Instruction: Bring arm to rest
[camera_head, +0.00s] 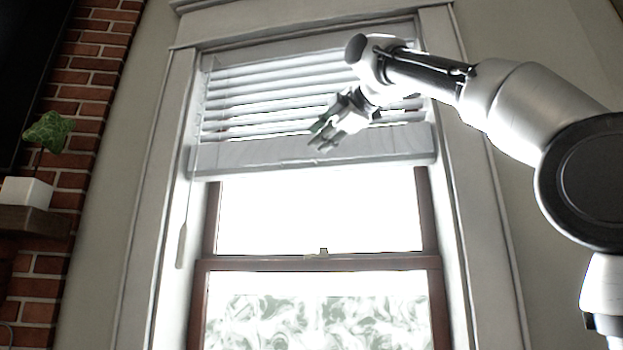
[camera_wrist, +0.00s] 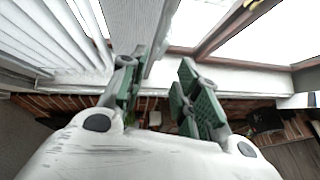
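My arm reaches in from the right in the head view, raised in front of a window. My gripper (camera_head: 322,136) hangs at its end, pointing down and left, in front of the lower part of the blinds. In the wrist view my gripper (camera_wrist: 163,82) shows two fingers with green pads standing apart, with a clear gap between them. Nothing is held between the fingers. I cannot tell how far the gripper is from the blinds.
White blinds (camera_head: 270,95) cover the window's top. The window frame (camera_head: 320,264) lies below. At left, a brick wall (camera_head: 88,85) carries a wooden shelf (camera_head: 36,221) with a white pot (camera_head: 26,192) and green plant (camera_head: 48,131). Plain wall is at right.

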